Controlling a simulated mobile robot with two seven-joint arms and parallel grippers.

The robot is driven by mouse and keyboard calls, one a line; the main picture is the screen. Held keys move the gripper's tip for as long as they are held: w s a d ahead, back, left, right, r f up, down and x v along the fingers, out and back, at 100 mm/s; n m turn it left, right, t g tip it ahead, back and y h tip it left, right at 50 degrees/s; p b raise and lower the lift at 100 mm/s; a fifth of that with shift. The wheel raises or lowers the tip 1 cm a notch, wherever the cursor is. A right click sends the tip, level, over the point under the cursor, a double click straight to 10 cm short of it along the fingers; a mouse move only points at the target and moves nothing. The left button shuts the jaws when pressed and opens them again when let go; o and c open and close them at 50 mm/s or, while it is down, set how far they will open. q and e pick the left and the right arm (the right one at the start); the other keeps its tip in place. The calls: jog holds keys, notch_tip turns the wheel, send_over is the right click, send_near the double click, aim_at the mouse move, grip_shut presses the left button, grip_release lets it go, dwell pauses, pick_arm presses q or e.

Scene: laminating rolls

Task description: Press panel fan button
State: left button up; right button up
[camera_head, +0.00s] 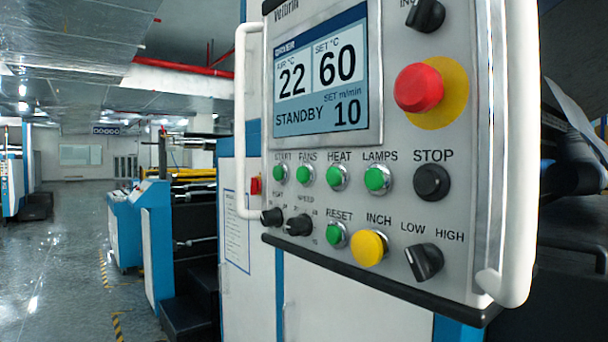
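The control panel (408,125) fills the right half of the head view, close and turned slightly. The fan button (306,175) is a round green button in a silver ring under the label FANS. It sits in the upper button row, between the green START button (279,173) and the green HEAT button (337,177). Nothing covers it. The screen (321,75) reads 22, 60, STANDBY and 10. Neither gripper is in view.
White handles (242,120) stick out at the panel's left and right (519,150) edges. Nearby are the green LAMPS button (377,179), the black STOP button (432,182), the red emergency knob (418,88) and the yellow INCH button (368,248). Open floor (60,270) lies left.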

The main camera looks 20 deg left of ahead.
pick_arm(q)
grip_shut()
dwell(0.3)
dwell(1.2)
